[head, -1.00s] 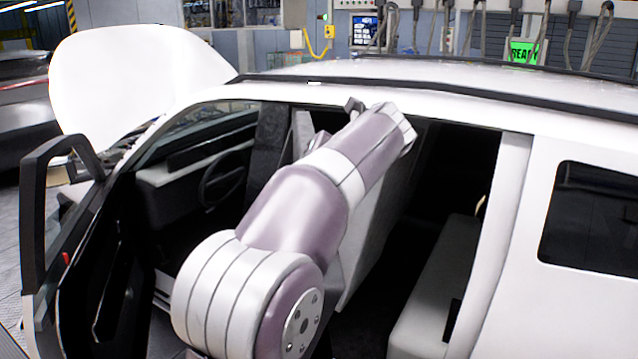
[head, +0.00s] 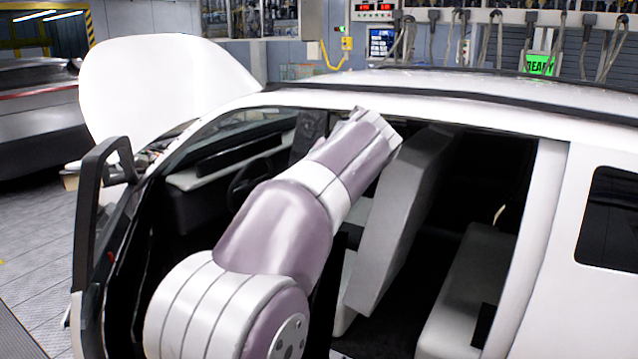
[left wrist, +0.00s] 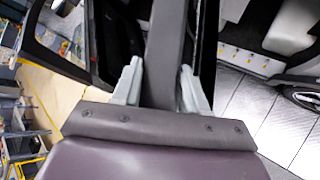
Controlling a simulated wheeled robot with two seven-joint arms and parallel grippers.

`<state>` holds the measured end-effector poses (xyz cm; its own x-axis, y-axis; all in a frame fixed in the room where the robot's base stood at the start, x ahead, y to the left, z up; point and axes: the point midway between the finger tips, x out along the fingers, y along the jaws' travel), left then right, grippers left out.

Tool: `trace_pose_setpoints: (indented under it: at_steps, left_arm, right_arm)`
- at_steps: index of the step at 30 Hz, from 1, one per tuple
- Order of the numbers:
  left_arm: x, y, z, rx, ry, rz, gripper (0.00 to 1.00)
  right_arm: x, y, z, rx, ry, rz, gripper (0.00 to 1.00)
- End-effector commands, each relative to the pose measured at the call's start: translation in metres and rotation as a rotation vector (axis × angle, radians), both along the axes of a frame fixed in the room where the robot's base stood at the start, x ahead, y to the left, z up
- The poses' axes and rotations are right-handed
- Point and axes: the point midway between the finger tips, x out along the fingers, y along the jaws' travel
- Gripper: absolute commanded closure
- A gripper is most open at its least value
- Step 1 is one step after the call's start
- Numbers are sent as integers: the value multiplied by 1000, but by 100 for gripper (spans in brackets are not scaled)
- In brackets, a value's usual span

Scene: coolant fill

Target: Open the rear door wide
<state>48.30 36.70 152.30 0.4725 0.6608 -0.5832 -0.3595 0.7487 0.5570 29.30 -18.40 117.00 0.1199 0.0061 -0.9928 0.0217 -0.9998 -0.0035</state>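The white car (head: 560,150) stands with its side opening uncovered, so the rear seat (head: 465,285) and a grey front seat back (head: 395,225) show in the head view. No door panel covers the rear opening. In the left wrist view my left gripper (left wrist: 162,88) has its two pale fingers close on both sides of a dark upright bar, which looks like the rear door's edge or frame (left wrist: 166,45). The fingers appear to touch it. In the head view my arm crosses the opening; its gripper is hidden there. My right gripper is not in view.
A dark-framed open front door (head: 85,225) with its mirror stands at the left in the head view. The raised hood (head: 165,85) is behind it. A wheel (left wrist: 302,96) and tiled floor (left wrist: 240,105) show at the right in the left wrist view.

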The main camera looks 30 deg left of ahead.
Motion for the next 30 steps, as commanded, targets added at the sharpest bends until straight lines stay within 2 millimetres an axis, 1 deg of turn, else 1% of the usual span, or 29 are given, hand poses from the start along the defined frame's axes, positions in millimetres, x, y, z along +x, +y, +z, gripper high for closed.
trace_pose_setpoints:
  at_steps: [1,2,3,11,14,17,24,27,30]
  left_arm:
    - [0,0,-7,-7,15,4,54]
    - [0,0,-7,-7,15,4,44]
    - [0,0,-7,-7,14,4,33]
    - [0,0,-3,-3,7,3,33]
    - [-3,-5,1,-2,4,3,33]
    - [-12,-18,11,-3,2,0,33]
    - [-41,-62,50,-5,5,-1,33]
    - [-50,-73,61,-4,10,1,33]
    - [-55,-80,67,-4,11,2,33]
  right_arm:
    - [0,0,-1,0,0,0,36]
    - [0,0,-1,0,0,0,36]
    - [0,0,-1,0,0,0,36]
    - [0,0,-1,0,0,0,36]
    - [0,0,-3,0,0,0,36]
    - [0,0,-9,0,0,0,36]
    - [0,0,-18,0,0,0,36]
    - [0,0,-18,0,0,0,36]
    - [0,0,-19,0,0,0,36]
